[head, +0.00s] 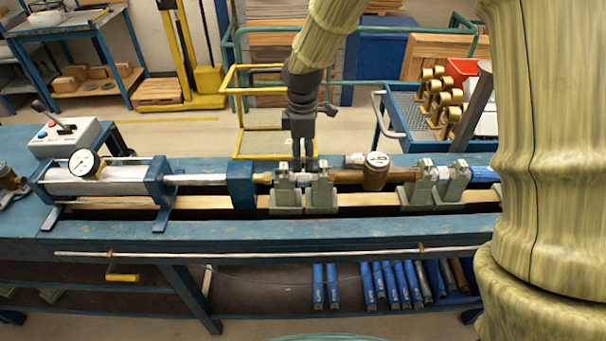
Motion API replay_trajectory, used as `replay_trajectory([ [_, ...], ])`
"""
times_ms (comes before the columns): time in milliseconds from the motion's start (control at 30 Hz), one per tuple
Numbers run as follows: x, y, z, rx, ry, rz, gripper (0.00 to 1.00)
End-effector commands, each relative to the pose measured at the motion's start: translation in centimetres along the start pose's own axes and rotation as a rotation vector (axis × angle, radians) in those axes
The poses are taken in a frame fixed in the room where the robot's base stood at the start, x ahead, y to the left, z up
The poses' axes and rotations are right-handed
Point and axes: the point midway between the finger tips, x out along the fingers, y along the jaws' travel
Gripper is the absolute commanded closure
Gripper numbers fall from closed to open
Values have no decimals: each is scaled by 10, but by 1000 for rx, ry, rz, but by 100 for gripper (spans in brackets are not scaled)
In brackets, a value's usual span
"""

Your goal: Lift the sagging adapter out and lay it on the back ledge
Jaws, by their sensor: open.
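My gripper (303,166) points straight down over the left pair of grey brackets, its dark fingers reaching into the gap between them. The fingers are open. A small silvery piece (302,180), apparently the adapter, shows between these brackets just below the fingertips. Its tilt and any contact with the fingers are too small to tell. The left brackets (284,196) stand beside a brass-coloured meter (375,172) on the right. The back ledge (208,164) is the blue strip along the far side of the bench.
A cylinder (105,181) with a dial gauge (84,163) lies at the left, its rod reaching toward a blue block (240,186). More grey brackets (418,193) and a blue pipe (483,174) are at the right. A small pale fitting (354,158) is behind the meter.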

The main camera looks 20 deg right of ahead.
Motion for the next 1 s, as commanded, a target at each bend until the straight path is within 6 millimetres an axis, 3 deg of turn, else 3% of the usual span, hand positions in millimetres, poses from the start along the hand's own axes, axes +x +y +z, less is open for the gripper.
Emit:
replay_trajectory([
  [1000, 72, 0, 6, 3, 0, 0, 30],
])
